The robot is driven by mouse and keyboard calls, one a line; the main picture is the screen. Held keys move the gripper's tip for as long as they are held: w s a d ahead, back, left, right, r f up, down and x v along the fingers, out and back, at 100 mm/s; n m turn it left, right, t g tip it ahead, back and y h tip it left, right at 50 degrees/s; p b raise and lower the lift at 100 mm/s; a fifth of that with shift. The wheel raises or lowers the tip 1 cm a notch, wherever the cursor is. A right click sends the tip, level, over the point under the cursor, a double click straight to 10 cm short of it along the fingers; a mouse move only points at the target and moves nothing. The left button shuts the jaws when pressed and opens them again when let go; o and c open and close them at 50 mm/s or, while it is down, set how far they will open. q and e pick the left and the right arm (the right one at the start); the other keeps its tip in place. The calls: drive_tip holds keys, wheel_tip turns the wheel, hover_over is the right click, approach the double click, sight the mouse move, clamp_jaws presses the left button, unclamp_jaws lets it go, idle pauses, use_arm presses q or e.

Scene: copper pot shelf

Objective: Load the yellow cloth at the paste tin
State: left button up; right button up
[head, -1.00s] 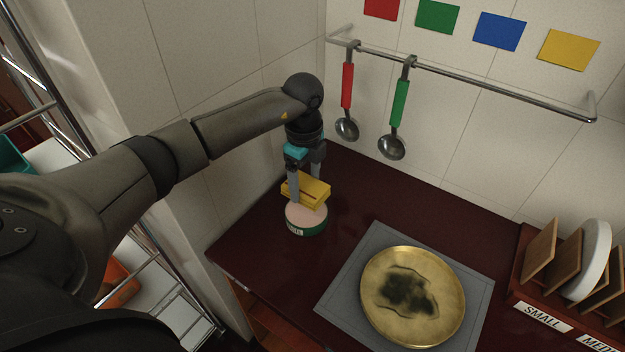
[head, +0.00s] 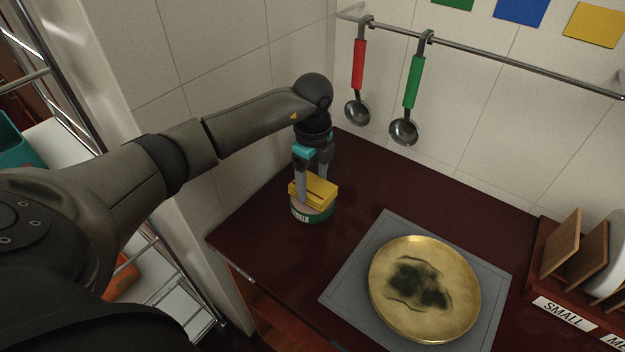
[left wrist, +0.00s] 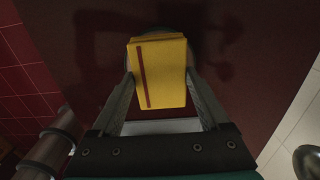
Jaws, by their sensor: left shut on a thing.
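The folded yellow cloth (head: 318,188) is between the fingers of my left gripper (head: 314,190), which is shut on it. In the left wrist view the cloth (left wrist: 158,75) shows a dark red stripe, with a finger on each side. The paste tin (head: 311,212), round with a green side and a pale pink top, stands on the dark red counter directly under the cloth. The cloth covers most of the tin's top and appears to touch it; the exact contact is hidden. My right gripper does not show.
A brass pan (head: 424,290) with a dark stain lies on a grey mat (head: 345,287) to the right. Ladles with red (head: 358,64) and green (head: 413,82) handles hang from a wall rail. A labelled rack (head: 566,314) stands at the right. Counter between tin and mat is clear.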

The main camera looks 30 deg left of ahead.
sight(313, 185)
use_arm(q)
drive_tip(key=shift+f+b, duration=0.3)
drive_tip(key=shift+f, duration=0.2)
idle(0.6)
drive_tip(key=shift+s+f, duration=0.1)
idle(1.2)
wheel_tip(313, 185, up, 7)
drive_tip(key=p, duration=0.7)
idle(0.3)
idle(0.5)
